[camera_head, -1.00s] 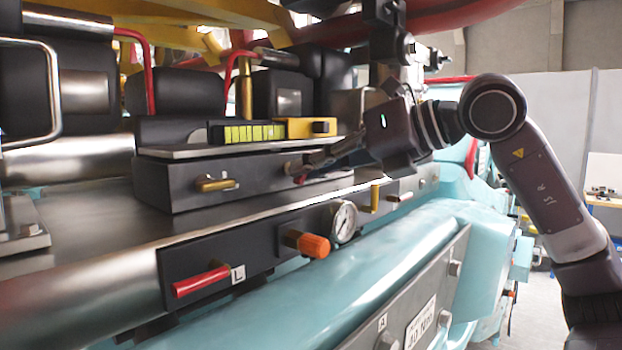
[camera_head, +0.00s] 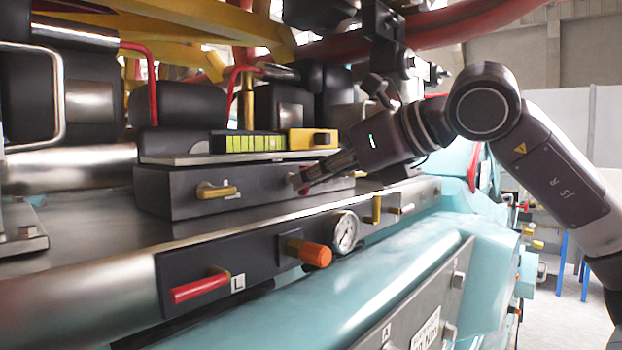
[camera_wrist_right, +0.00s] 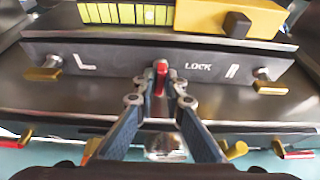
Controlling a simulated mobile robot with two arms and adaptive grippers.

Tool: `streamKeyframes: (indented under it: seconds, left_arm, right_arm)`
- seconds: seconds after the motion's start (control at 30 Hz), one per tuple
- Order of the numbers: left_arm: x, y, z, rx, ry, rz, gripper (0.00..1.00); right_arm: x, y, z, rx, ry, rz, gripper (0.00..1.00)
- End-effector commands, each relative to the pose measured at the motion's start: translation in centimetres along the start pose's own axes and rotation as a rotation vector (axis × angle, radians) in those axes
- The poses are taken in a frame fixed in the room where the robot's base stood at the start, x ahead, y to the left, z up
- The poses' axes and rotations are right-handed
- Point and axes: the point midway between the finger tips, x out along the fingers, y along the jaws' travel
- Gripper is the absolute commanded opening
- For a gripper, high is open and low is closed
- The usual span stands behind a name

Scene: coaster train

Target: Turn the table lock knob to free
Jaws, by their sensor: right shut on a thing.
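The table lock knob, with a red pointer (camera_wrist_right: 160,75), sits mid-front on a dark metal box beside the word LOCK in the right wrist view. Its pointer stands roughly upright there. The knob (camera_head: 296,178) also shows in the head view, partly covered by fingertips. My right gripper (camera_wrist_right: 160,98) has its two fingertips on either side of the knob and is shut on it. In the head view my right gripper (camera_head: 308,182) reaches in from the right. My left gripper is not in view.
Brass levers (camera_head: 216,190) flank the knob on the box (camera_head: 160,192). A yellow unit with a green-barred strip (camera_head: 250,143) sits on top. Below are a red lever (camera_head: 200,288), an orange knob (camera_head: 315,254) and a gauge (camera_head: 344,232).

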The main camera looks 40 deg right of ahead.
Motion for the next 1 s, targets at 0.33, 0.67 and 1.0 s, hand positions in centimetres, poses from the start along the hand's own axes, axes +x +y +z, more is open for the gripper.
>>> streamKeyframes:
  seconds: [0.33,0.67,1.0]
  left_arm:
    - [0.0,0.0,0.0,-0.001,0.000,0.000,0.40]
    - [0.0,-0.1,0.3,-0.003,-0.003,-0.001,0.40]
    - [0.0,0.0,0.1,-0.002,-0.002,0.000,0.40]
  right_arm:
    - [0.2,0.1,-0.4,0.000,0.011,0.002,0.00]
    - [0.0,0.0,-0.1,0.000,0.004,0.001,0.16]
    - [-4.7,0.0,0.1,0.001,-0.002,0.000,0.16]
